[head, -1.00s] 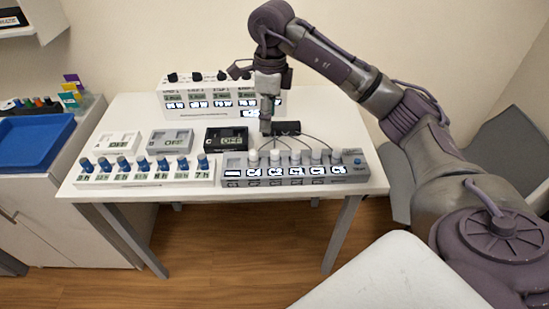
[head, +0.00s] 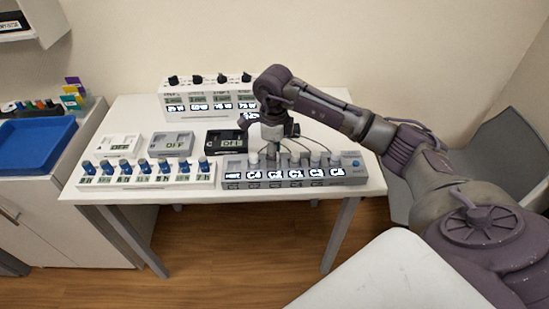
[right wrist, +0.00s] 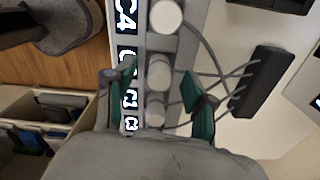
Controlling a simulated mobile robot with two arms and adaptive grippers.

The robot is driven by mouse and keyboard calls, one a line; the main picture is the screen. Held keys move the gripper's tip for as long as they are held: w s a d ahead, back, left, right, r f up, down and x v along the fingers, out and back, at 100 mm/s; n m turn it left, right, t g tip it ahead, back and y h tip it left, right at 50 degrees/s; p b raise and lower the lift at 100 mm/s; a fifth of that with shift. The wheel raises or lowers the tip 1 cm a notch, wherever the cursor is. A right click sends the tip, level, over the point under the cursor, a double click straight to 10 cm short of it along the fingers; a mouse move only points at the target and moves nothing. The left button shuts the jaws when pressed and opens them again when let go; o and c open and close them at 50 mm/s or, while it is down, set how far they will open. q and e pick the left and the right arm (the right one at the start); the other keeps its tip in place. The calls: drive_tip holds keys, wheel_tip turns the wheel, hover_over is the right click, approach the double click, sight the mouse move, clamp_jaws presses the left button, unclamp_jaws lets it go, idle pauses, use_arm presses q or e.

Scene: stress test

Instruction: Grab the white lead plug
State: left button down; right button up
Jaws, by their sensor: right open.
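Several whitish lead plugs stand upright in a row on the grey socket block (head: 345,180), with dark leads behind them; one plug (head: 253,158) shows at the left. My right gripper (head: 271,150) points down over the left half of the row and hides part of it. In the right wrist view, the open green-padded fingers of the right gripper (right wrist: 160,76) are on either side of the row. A white plug (right wrist: 159,72) shows between them, and I see no grip on it. A larger-looking plug (right wrist: 165,16) is above it in the picture. My left gripper is out of view.
A white block with blue-topped knobs (head: 150,180) adjoins the socket block on the left. Behind are small display boxes (head: 172,143) and a white dial panel (head: 200,95). A black box (right wrist: 257,82) joins the leads. The table's front edge is close.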

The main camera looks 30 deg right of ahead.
drive_tip(key=shift+f, duration=0.6)
drive_tip(key=c, duration=1)
clamp_jaws()
drive_tip(key=shift+r, duration=0.15)
